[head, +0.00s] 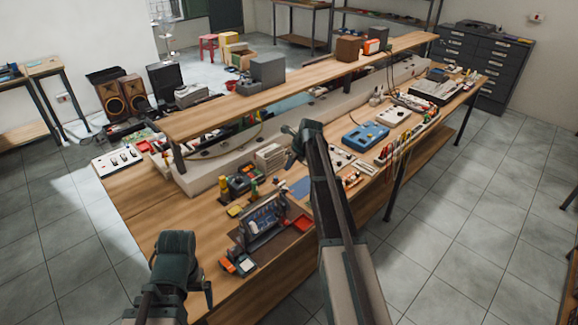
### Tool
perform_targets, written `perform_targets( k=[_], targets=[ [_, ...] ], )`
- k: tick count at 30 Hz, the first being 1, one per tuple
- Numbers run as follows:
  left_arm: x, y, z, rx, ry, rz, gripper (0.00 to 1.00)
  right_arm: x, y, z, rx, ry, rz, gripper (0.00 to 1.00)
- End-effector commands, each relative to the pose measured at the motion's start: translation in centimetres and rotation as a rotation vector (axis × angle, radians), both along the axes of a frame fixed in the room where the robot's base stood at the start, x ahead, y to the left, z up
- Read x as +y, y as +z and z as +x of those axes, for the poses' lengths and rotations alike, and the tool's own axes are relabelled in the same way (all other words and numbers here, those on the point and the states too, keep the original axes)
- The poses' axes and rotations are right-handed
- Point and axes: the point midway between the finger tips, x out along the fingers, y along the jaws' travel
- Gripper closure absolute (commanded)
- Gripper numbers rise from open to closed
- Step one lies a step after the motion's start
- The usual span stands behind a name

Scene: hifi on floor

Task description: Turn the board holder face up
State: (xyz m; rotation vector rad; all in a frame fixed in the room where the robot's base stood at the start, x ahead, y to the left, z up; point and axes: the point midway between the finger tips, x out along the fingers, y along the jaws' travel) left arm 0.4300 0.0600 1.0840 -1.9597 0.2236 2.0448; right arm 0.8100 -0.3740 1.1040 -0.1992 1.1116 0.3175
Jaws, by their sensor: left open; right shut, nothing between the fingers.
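The board holder (262,218) appears to be the dark frame with a bluish board in it, standing upright near the front edge of the wooden workbench (135,195). My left gripper (180,262) is at the lower left, left of the holder and apart from it in the picture; it is open, with its fingers mostly hidden by its own body. My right gripper (294,158) is beyond the holder and to its right, above the bench; it is shut and empty. My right arm hides part of the bench right of the holder.
A small red-and-white device (240,264) lies in front of the holder. Small tools and boxes (243,182) crowd the bench behind it. A raised shelf (215,105) runs along the bench, and a blue instrument (365,136) sits further right. The bench's left end is fairly clear.

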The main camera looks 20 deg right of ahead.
Motion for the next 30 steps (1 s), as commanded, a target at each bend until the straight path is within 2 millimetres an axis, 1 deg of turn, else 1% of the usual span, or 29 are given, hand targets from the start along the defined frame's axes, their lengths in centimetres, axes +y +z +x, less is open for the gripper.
perform_targets(
  k=[2,5,8,9,12,18,21,25,27,30],
  targets=[
    [0.0,-0.5,0.0,0.000,0.000,0.000,0.00,-0.1,-0.5,-0.2,-0.006,0.001,0.005,1.00],
    [0.0,-2.5,0.0,0.000,0.000,0.000,0.00,-0.3,-2.1,-1.2,-0.037,0.008,0.032,1.00],
    [0.0,-5.8,0.0,0.000,-0.001,0.000,0.00,-0.5,-4.4,-2.9,-0.107,0.022,0.085,1.00],
    [0.0,-7.3,0.0,0.000,-0.002,0.000,0.00,-0.7,-5.4,-3.7,-0.144,0.029,0.108,1.00],
    [0.0,-10.9,0.0,0.000,-0.003,0.001,0.00,-1.1,-7.2,-5.5,-0.249,0.041,0.166,1.00],
    [0.0,-17.3,0.0,0.000,-0.005,0.001,0.00,-2.4,-9.8,-9.1,-0.471,0.041,0.242,1.00],
    [0.0,-19.8,0.0,0.000,-0.006,0.001,0.00,-3.1,-10.5,-10.6,-0.573,0.029,0.261,1.00],
    [0.0,-22.1,0.0,0.000,-0.007,0.002,0.00,-4.0,-10.7,-12.1,-0.674,0.014,0.273,1.00],
    [0.0,-22.8,0.0,0.000,-0.007,0.002,0.00,-4.3,-10.7,-12.7,-0.711,0.007,0.277,1.00],
    [0.0,-23.3,0.0,0.000,-0.007,0.002,0.00,-4.6,-10.5,-13.1,-0.744,0.000,0.278,1.00]
  ],
)
